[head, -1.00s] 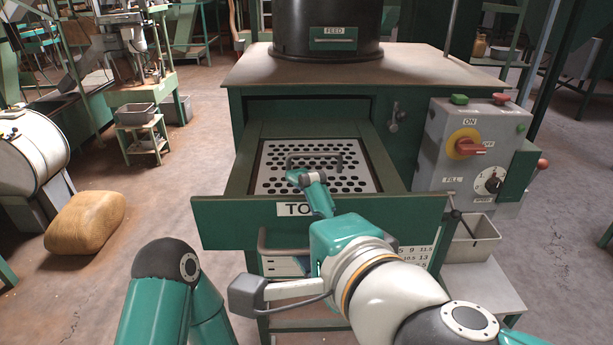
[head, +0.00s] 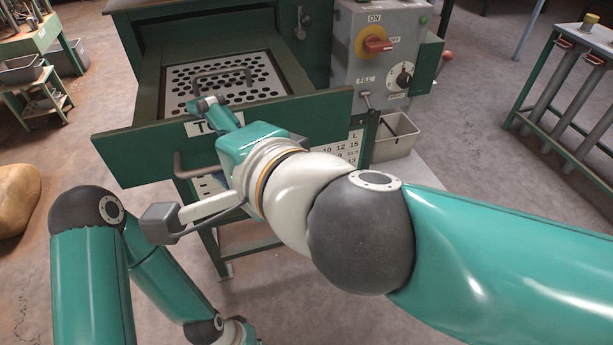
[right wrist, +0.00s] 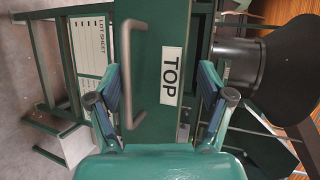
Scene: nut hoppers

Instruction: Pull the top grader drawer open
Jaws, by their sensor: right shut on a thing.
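The top grader drawer (head: 320,106) stands pulled out of the green cabinet, with its TOP label partly behind my right gripper (head: 214,110). The right wrist view shows the label (right wrist: 171,76) and the drawer's grey bar handle (right wrist: 125,60). My right gripper (right wrist: 160,76) holds the drawer front, its fingers on either side of it; one finger shows above the top edge in the head view. The other finger is hidden there, near the handle (head: 181,166). Inside the drawer lies a perforated screen (head: 225,86) with its own handle.
A grey control box (head: 362,60) with a red switch stands right of the drawer, above a small grey bin (head: 396,136). A green rack (head: 570,80) stands far right. A tan sack (head: 18,198) lies at the left.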

